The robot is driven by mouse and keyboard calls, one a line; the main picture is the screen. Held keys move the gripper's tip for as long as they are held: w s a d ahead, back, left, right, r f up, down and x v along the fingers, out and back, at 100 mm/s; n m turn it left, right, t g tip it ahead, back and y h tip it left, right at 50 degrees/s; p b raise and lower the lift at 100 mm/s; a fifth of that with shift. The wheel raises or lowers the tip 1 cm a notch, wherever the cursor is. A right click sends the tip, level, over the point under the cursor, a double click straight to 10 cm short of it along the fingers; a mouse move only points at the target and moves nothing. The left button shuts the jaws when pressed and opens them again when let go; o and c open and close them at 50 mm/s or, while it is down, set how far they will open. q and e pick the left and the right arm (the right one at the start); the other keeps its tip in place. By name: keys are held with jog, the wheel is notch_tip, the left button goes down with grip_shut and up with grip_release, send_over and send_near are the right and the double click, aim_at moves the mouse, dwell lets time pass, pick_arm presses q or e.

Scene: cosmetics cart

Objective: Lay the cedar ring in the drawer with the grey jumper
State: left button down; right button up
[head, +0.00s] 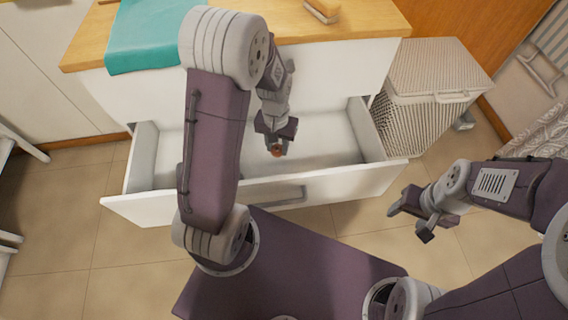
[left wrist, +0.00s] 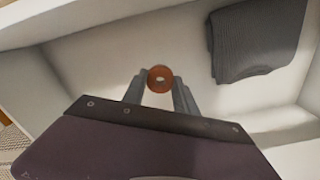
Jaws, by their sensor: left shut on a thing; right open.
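The cedar ring (left wrist: 160,79) is a small orange-brown ring with a hole, held between the fingertips of my left gripper (left wrist: 159,90). In the head view the ring (head: 277,150) shows at the tip of my left gripper (head: 276,138), over the open white drawer (head: 290,192). The grey jumper (left wrist: 262,48) lies folded in the drawer, seen in the left wrist view apart from the ring; my left arm hides it in the head view. I cannot tell how high the ring is above the drawer floor. My right gripper (head: 424,216) is open and empty, right of the drawer front.
A wooden-topped cabinet (head: 345,20) stands above the drawer, with a teal cloth (head: 150,35) and a wooden brush-like block (head: 323,9) on top. A pale wicker hamper (head: 428,90) stands to the right. Drawer floor near the ring is bare.

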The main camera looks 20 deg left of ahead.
pick_arm(q)
jog(key=b, duration=0.4)
send_over(273, 171)
jog(key=s, duration=0.1)
notch_tip(273, 171, down, 6)
jog(key=r, duration=0.1)
jog(key=shift+s+d+f+n, duration=0.15)
jog(key=shift+d+f+n, duration=0.15)
jog(key=shift+d+f, duration=0.15)
notch_tip(273, 171, down, 10)
jog(key=b, duration=0.6)
jog(key=shift+r, duration=0.1)
jog(key=c, duration=1)
grip_release()
jog(key=shift+o, duration=0.2)
